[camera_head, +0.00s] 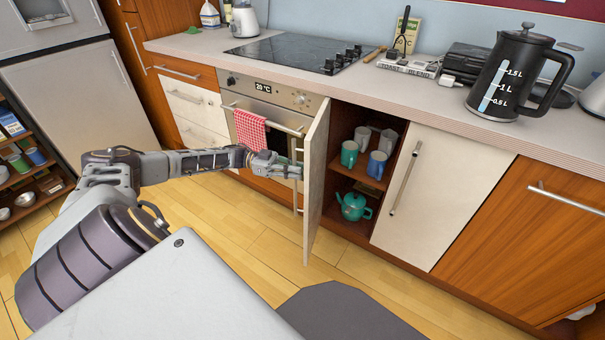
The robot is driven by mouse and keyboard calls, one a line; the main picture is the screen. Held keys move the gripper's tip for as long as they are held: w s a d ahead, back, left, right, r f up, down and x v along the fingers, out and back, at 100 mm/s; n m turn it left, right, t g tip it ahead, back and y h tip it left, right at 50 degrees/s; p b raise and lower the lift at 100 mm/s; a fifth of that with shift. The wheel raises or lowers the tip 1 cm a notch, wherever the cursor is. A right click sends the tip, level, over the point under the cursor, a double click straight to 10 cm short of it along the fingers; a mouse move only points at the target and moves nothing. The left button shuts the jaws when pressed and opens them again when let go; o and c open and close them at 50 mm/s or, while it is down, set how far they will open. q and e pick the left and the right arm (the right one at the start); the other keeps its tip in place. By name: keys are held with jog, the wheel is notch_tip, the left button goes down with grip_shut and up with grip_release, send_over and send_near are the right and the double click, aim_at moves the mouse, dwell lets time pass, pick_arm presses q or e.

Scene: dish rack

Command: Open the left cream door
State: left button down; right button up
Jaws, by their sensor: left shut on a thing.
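The left cream door (315,181) stands swung out from its cabinet, seen nearly edge-on, with its handle (297,200) on the side facing the oven. My left gripper (290,170) is at that handle and shut on it; the fingertips are small and partly hidden against the door. The open cabinet shows mugs (349,153) on its shelf and a teal teapot (354,206) below. My right gripper is not in view.
Right of the opening is a closed cream door (440,193) with a bar handle. The oven (272,115) with a red checked towel (250,131) is just left of the open door. A kettle (511,80) stands on the counter. The floor before the cabinets is clear.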

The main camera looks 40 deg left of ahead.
pick_arm(q)
jog(key=shift+w+v, duration=0.15)
jog(key=shift+v, duration=0.65)
jog(key=shift+w+v, duration=0.15)
jog(key=shift+v, duration=0.65)
jog(key=shift+a, duration=0.1)
jog(key=c, duration=1.5)
grip_release()
jog(key=v, duration=1.2)
jog(key=shift+s, duration=0.1)
